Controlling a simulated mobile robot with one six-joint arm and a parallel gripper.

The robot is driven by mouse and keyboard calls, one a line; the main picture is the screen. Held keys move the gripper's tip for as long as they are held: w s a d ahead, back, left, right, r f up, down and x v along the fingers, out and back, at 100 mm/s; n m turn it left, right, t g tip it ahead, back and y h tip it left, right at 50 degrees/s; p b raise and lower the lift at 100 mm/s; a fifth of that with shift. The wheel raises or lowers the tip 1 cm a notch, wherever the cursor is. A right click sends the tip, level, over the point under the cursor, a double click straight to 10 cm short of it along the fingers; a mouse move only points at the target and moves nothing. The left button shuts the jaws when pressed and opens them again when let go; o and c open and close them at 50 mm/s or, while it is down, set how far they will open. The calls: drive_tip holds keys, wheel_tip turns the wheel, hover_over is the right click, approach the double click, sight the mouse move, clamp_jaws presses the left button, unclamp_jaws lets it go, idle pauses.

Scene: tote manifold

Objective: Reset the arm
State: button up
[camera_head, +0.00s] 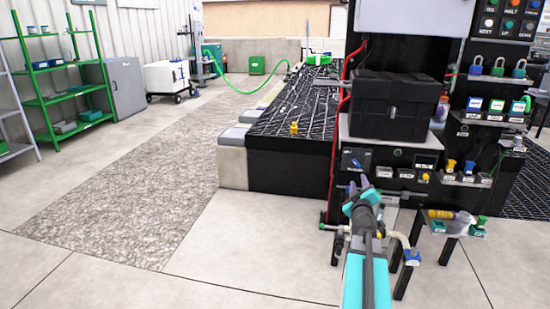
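My arm, teal and dark grey, reaches forward from the bottom edge, right of centre. My gripper (360,184) is at its far end, in front of the lower part of the black panel stand (385,185). Its small grey tips show, but the arm hides much of it and I cannot tell how far apart they are. Nothing is clearly seen held in it. I cannot tell whether it touches the stand.
A black tote (394,105) sits on the stand's shelf. A small low bench (448,225) stands right of my arm. A black-netted raised bed (290,125) lies behind. Green shelves (62,90) stand far left. The left floor is clear.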

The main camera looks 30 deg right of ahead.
drive_tip(key=w+a+f+n+y+p, duration=0.1)
drive_tip(key=w+a+f+y+p, duration=0.25)
drive_tip(key=a, duration=0.65)
drive_tip(key=w+a+f+n+y+p, duration=0.1)
drive_tip(key=w+a+f+n+p, duration=0.1)
drive_tip(key=w+a+p, duration=0.45)
drive_tip(key=s+a+f+g+y+p, duration=0.2)
drive_tip(key=a+f+p, duration=0.1)
drive_tip(key=a+f, duration=0.55)
drive_tip(key=s+a+f+g+y+p, duration=0.1)
drive_tip(key=a+f+y+p, duration=0.3)
drive_tip(key=a, duration=0.8)
drive_tip(key=s+a+f+m+g+p, duration=0.15)
drive_tip(key=s+a+f+g, duration=0.25)
drive_tip(key=s+a+f, duration=0.4)
drive_tip(key=s+a+f+g+p, duration=0.3)
drive_tip(key=s+a+f, duration=0.2)
drive_tip(key=s, duration=0.5)
drive_tip(key=s+a+m+g, duration=0.1)
drive_tip(key=s+a+g, duration=0.2)
drive_tip(key=s, duration=0.8)
drive_tip(key=s+a+m+g+y, duration=0.1)
drive_tip(key=s+a+g, duration=0.2)
drive_tip(key=s, duration=0.9)
drive_tip(key=g, duration=0.3)
drive_tip(key=shift+m+p, duration=0.35)
drive_tip(key=shift+p, duration=0.05)
